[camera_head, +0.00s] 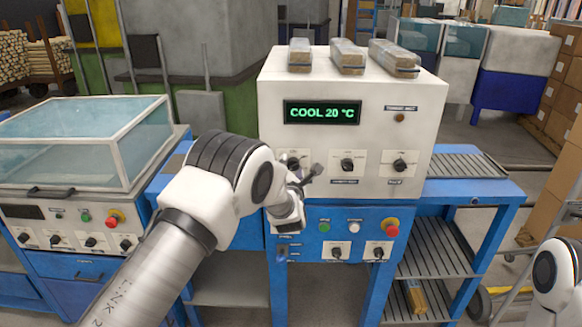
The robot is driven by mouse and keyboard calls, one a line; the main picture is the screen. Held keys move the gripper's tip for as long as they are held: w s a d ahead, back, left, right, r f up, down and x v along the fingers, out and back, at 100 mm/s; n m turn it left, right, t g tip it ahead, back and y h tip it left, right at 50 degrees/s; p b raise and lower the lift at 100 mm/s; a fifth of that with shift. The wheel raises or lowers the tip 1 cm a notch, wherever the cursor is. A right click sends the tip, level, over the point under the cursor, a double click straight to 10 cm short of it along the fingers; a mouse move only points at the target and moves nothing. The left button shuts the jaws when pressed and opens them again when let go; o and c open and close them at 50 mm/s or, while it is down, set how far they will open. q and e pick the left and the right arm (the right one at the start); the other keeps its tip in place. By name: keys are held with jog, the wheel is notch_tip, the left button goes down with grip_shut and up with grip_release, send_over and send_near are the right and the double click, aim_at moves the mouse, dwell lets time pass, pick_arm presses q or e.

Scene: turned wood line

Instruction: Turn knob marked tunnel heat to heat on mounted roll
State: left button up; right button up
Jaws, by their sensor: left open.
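A white control box (271,110) stands on a blue machine, its green display (322,112) reading "COOL 20 °C". Its front has a row of black knobs: a left knob (293,162) beside my gripper, a middle knob (347,164) and a right knob (400,165). Their small labels are too blurred to read, so I cannot tell which is tunnel heat. My left gripper (307,180) is open in front of the panel, just below and right of the left knob, its dark fingers apart. I cannot tell whether it touches anything. My right gripper is out of view.
Wrapped bundles (347,57) lie on top of the box. The blue panel below has a red stop button (390,228) and two more knobs (336,252). A glass-covered machine (85,140) stands left. A roller conveyor (460,165) extends right.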

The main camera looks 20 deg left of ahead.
pick_arm(q)
jog(key=shift+w+d, duration=0.1)
jog(key=shift+d, duration=0.2)
jog(key=shift+a, duration=0.15)
jog(key=c, duration=1.2)
jog(key=shift+o, duration=0.3)
